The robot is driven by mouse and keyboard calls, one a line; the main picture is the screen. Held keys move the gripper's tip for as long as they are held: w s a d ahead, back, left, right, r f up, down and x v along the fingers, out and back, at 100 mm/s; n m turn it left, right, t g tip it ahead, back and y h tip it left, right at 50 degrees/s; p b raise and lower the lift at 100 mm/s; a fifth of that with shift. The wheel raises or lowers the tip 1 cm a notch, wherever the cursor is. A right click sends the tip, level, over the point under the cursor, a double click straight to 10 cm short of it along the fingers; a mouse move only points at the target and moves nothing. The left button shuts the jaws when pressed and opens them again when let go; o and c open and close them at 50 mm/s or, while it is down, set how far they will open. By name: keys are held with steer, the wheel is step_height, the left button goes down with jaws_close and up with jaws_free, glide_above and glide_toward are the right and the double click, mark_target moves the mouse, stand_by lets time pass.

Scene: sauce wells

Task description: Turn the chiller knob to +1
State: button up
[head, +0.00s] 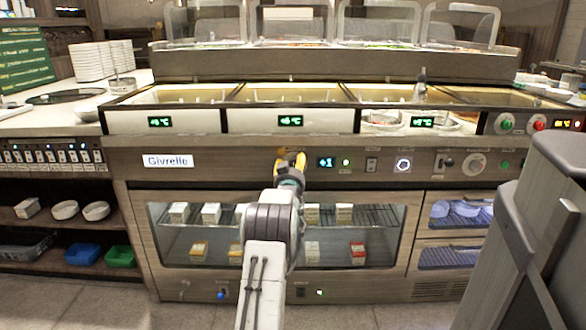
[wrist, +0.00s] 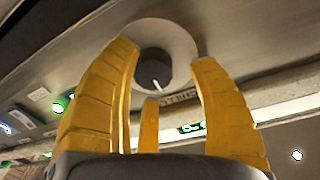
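The chiller knob (wrist: 153,71) is a round dark grey dial with a pale pointer line, on a lighter round plate in the wrist view. Its pointer is toward the bottom of that picture. My gripper (head: 291,160) is at the control panel in the head view and hides the knob there. Its yellow fingers (wrist: 166,58) are spread in the wrist view, with the knob between the tips. I cannot tell whether they touch it. A small blue display (head: 326,162) right of my gripper appears to read +1.
A green light (head: 346,162), a switch (head: 372,164) and a round dial (head: 403,165) sit further right on the panel. The glass-fronted cabinet (head: 180,245) is below. Open wells with green temperature displays (head: 291,121) are above. A dark grey bulky object (head: 540,220) stands at the right.

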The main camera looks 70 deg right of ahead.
steer(key=shift+o, duration=0.3)
steer(key=shift+f, duration=0.25)
steer(key=shift+s+a, duration=0.1)
steer(key=v, duration=1.1)
steer(key=shift+a, duration=0.3)
steer(key=shift+s+r, duration=0.1)
stand_by(0.4)
